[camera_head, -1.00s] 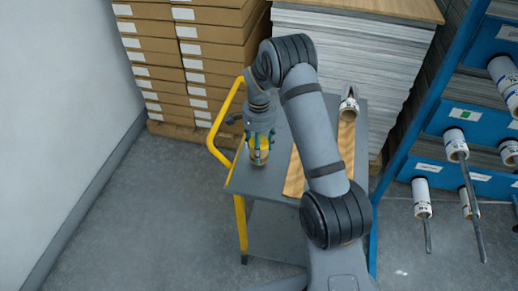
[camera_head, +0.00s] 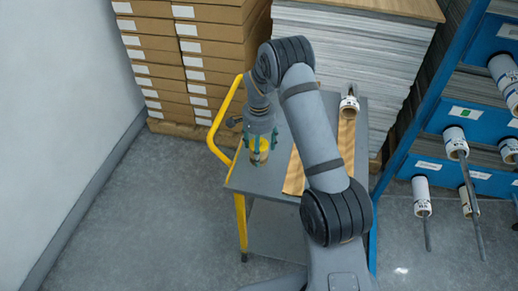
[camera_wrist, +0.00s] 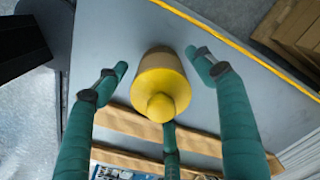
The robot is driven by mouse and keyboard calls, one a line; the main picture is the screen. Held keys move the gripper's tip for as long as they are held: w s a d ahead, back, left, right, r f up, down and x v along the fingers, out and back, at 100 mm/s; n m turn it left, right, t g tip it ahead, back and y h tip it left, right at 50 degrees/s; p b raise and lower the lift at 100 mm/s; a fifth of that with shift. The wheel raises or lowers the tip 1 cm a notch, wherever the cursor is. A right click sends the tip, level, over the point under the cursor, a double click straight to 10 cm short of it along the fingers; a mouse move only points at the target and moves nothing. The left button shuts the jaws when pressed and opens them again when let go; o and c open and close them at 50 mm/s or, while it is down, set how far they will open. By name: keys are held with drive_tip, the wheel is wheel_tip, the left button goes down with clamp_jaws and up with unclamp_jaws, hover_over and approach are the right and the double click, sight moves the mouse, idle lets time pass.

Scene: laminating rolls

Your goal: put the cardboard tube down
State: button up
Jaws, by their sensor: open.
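The cardboard tube (camera_wrist: 161,88) stands upright on the grey trolley top (camera_head: 243,180), its yellow end facing the wrist camera. In the camera_head view the tube (camera_head: 258,155) shows as a short yellowish piece under my gripper, near the trolley's left edge. My gripper (camera_head: 261,139) points down over it. In the camera_wrist view the green fingers of my gripper (camera_wrist: 157,72) are spread, with gaps between the side fingers and the tube. A third finger comes up close to the tube from below; I cannot tell if it touches.
A wooden board (camera_head: 346,142) lies on the trolley right of the tube, with a white roll (camera_head: 349,104) at its far end. The yellow handle (camera_head: 216,128) rises at the left. Stacked boxes (camera_head: 185,55) stand behind; a blue rack (camera_head: 465,120) with rolls is right.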

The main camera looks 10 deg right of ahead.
drive_tip(key=shift+r+p, duration=0.3)
drive_tip(key=shift+p, duration=0.05)
drive_tip(key=shift+w+r+b, duration=0.1)
drive_tip(key=shift+r+b, duration=0.2)
drive_tip(key=shift+r, duration=0.05)
wheel_tip(320, 180, up, 11)
drive_tip(key=shift+b, duration=0.65)
drive_tip(key=shift+f, duration=0.15)
idle(0.3)
drive_tip(key=f+p, duration=0.1)
drive_tip(key=f, duration=1.1)
drive_tip(key=shift+s+f, duration=0.1)
drive_tip(key=shift+s, duration=0.1)
drive_tip(key=shift+w+r, duration=0.1)
drive_tip(key=shift+r, duration=1.8)
